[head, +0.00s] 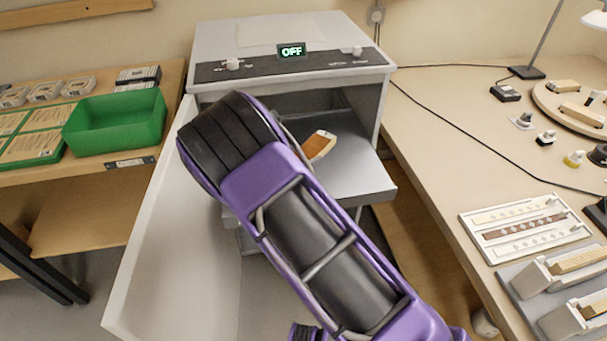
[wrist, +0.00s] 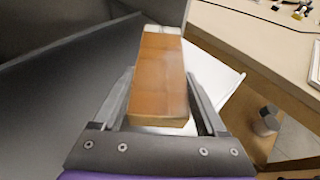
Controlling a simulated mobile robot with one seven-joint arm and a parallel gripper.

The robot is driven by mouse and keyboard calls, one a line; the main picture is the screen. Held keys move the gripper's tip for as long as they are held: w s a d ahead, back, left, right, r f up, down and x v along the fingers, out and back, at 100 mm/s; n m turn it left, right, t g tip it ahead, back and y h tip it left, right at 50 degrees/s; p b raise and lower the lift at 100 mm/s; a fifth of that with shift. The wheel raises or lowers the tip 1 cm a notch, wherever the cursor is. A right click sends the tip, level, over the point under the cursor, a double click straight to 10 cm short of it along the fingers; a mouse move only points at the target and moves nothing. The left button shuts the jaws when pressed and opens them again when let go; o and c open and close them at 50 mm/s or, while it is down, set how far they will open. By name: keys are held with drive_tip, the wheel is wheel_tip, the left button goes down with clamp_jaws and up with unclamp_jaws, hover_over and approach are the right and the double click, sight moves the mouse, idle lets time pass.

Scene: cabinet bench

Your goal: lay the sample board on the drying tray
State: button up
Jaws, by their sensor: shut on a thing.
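The sample board is an orange-brown block with a pale far end. In the wrist view the board (wrist: 161,72) lies lengthwise between the two fingers of my gripper (wrist: 160,92), which is shut on it. In the head view part of the board (head: 319,146) shows past my purple and black arm, over the drying tray. The drying tray (head: 352,172) is a flat grey shelf sticking out of the open cabinet. My arm hides its left part and most of my gripper. I cannot tell whether the board touches the tray.
The white cabinet (head: 290,38) shows a lit "OFF" display (head: 291,50). Its open door (head: 165,230) stands left of my arm. A green bin (head: 115,122) stands on the left shelf. The right bench (head: 440,120) holds a white rack (head: 525,228) and small parts.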

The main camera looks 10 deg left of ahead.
drive_tip(key=shift+w+a+f, duration=0.1)
drive_tip(key=shift+a+f, duration=0.15)
drive_tip(key=shift+a, duration=0.25)
drive_tip(key=shift+a+f, duration=0.2)
drive_tip(key=shift+a, duration=0.3)
wheel_tip(320, 180, down, 4)
drive_tip(key=shift+f+b, duration=0.25)
drive_tip(key=shift+b, duration=0.05)
drive_tip(key=shift+f+b, duration=0.4)
drive_tip(key=shift+f, duration=2.05)
drive_tip(key=o, duration=1.4)
drive_tip(key=shift+r, duration=0.1)
drive_tip(key=shift+s+a+r, duration=0.15)
drive_tip(key=shift+s+r, duration=0.05)
drive_tip(key=p+v, duration=0.1)
drive_tip(key=v, duration=1)
drive_tip(key=shift+s, duration=0.3)
